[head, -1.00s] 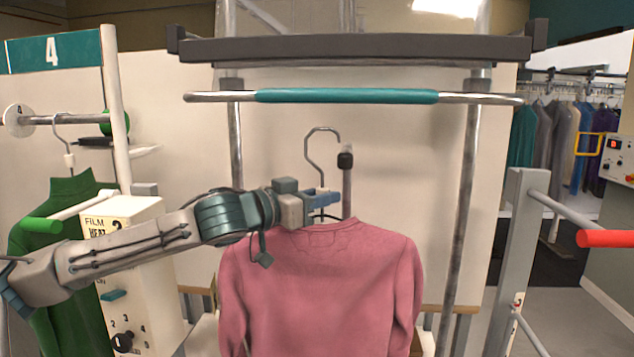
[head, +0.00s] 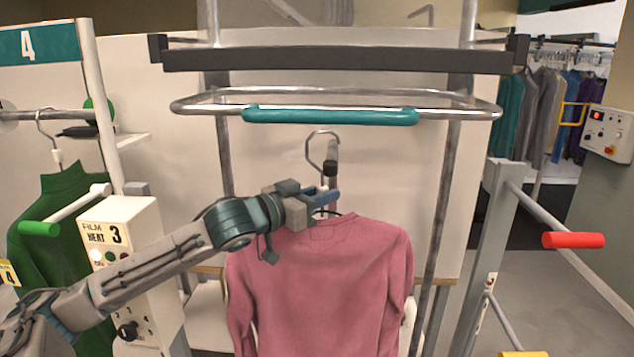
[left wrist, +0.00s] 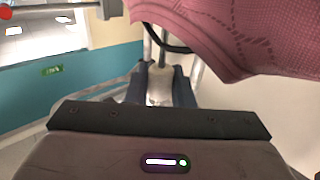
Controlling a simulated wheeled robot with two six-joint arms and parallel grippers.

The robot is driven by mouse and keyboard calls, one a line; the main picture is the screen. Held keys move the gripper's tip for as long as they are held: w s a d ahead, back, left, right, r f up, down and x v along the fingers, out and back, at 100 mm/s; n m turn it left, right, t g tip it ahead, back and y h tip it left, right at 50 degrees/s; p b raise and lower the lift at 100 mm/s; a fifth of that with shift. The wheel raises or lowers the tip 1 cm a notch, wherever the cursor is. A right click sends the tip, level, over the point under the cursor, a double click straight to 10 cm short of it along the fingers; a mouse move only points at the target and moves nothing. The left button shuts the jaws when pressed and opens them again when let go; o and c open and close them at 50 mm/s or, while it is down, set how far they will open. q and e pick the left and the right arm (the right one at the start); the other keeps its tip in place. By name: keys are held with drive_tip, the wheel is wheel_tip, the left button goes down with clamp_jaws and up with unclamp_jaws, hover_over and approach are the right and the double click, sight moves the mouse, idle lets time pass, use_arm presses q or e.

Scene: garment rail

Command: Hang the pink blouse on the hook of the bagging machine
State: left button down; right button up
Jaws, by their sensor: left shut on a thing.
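The pink blouse (head: 325,275) hangs upright on a hanger, whose metal hook (head: 311,150) rises above the collar. My left gripper (head: 324,197) is shut on the hanger's neck just above the collar. In the left wrist view the neck (left wrist: 160,85) sits between the fingers, and the blouse (left wrist: 235,35) fills the upper right. The bagging machine's hook (head: 331,165) looks like a grey post with a dark tip. In the head view it overlaps the hanger hook; I cannot tell whether they touch or which is in front. My right gripper is out of view.
A metal frame with a teal-padded bar (head: 330,116) stands above the hanger. A green garment (head: 60,215) hangs at left beside a control box (head: 125,235). A red-ended bar (head: 572,240) sticks out at right. Open floor lies at far right.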

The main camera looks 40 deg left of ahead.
sight(329, 218)
use_arm(q)
drive_tip(key=shift+w+d+r+p, duration=0.2)
drive_tip(key=shift+w+d+p, duration=0.5)
drive_tip(key=shift+p, duration=0.8)
drive_tip(key=shift+f+b, duration=0.75)
drive_tip(key=shift+f, duration=0.05)
drive_tip(key=shift+a+f+b, duration=0.15)
drive_tip(key=shift+f+b, duration=0.25)
drive_tip(key=shift+f, duration=0.25)
drive_tip(key=c, duration=1.2)
unclamp_jaws()
drive_tip(key=shift+s, duration=0.1)
